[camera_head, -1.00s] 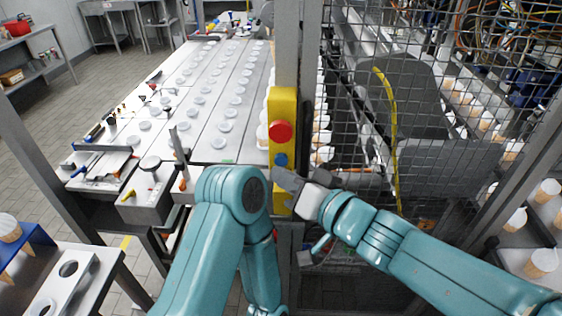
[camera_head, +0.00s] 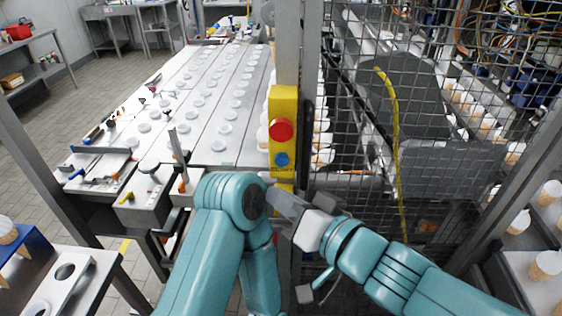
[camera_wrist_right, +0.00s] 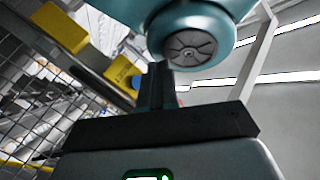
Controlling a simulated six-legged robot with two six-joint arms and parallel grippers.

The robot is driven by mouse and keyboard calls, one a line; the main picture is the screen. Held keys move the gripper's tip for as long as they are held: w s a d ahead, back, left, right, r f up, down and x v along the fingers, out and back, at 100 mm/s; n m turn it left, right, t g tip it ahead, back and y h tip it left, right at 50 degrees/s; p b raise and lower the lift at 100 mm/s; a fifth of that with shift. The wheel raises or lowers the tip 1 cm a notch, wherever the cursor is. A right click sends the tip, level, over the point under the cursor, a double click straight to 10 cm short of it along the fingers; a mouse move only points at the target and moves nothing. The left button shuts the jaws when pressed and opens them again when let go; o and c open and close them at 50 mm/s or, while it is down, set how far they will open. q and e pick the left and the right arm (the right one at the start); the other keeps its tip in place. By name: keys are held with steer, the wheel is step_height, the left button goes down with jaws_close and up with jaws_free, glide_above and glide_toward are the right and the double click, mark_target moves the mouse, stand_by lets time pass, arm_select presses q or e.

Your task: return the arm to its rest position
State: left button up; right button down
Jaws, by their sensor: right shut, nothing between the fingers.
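My right gripper (camera_head: 284,204) is shut and empty in the head view, low in front of the grey post and just below the yellow control box. Its dark fingers are together in the right wrist view (camera_wrist_right: 155,88). My right arm (camera_head: 385,262) reaches in from the lower right. My left arm (camera_head: 215,235) is bent, and its round elbow joint (camera_head: 240,200) is close beside the right fingertips. This joint also looms above the fingers in the right wrist view (camera_wrist_right: 190,45). My left gripper is not visible.
The yellow control box (camera_head: 283,105) carries a red button (camera_head: 281,131) and a blue button (camera_head: 281,159). It is on the grey post (camera_head: 287,45). A wire mesh fence (camera_head: 430,60) stands right. A long table (camera_head: 205,145) with rows of white lids lies behind left.

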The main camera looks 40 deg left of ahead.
steer(key=shift+w, duration=0.25)
stand_by(0.4)
